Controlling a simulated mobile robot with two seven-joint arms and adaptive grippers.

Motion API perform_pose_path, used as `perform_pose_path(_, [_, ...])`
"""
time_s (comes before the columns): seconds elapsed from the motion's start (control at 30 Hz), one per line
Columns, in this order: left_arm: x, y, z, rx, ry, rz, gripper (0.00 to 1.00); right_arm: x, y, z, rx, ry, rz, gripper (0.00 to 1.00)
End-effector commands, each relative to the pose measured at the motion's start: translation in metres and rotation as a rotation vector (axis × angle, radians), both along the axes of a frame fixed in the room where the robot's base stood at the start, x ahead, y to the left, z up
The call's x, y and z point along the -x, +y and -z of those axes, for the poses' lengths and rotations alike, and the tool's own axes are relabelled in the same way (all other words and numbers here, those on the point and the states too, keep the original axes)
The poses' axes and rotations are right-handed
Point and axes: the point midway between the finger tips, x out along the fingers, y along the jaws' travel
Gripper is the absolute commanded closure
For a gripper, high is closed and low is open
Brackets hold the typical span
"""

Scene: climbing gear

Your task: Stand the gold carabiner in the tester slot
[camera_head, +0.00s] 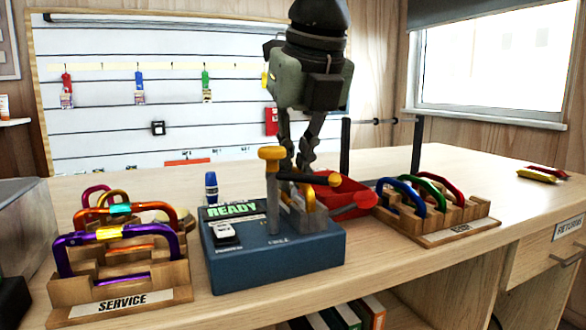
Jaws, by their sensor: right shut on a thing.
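The tester (285,262) is a blue box with a green READY display, a gold-capped post and a dark lever across its top. My right gripper (303,165) points straight down over the tester from above, its fingers shut. The gold carabiner (309,199) shows as a small gold curve just below the fingers, at the tester's slot block (310,222). The lever and fingers hide most of it, so I cannot tell how deep it sits in the slot or whether it is fully upright. My left gripper is out of view.
A SERVICE rack (120,303) with several carabiners stands left of the tester. Another wooden rack (455,232) with blue, green and red carabiners stands right. A red tray (345,197) lies close behind the tester. A blue marker (211,188) stands behind it. The table's right side is mostly clear.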

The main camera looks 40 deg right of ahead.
Motion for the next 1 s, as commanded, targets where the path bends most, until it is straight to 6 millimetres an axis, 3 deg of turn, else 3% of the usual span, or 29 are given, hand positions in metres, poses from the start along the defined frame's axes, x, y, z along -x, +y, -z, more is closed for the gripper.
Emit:
perform_pose_path(0.03, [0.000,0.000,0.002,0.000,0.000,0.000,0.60,0.000,0.000,0.002,0.000,-0.001,0.000,1.00])
perform_pose_path(0.07, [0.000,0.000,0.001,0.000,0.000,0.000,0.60,0.000,0.000,0.000,0.000,-0.001,0.000,0.88])
perform_pose_path(0.23, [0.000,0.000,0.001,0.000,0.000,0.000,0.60,0.000,0.000,0.000,0.000,0.000,0.000,0.67])
perform_pose_path(0.63, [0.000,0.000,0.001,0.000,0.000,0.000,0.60,0.003,0.001,-0.007,0.000,-0.002,0.001,0.67])
perform_pose_path(1.0, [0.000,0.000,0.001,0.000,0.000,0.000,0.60,0.030,0.007,-0.075,0.000,-0.005,0.002,0.67])
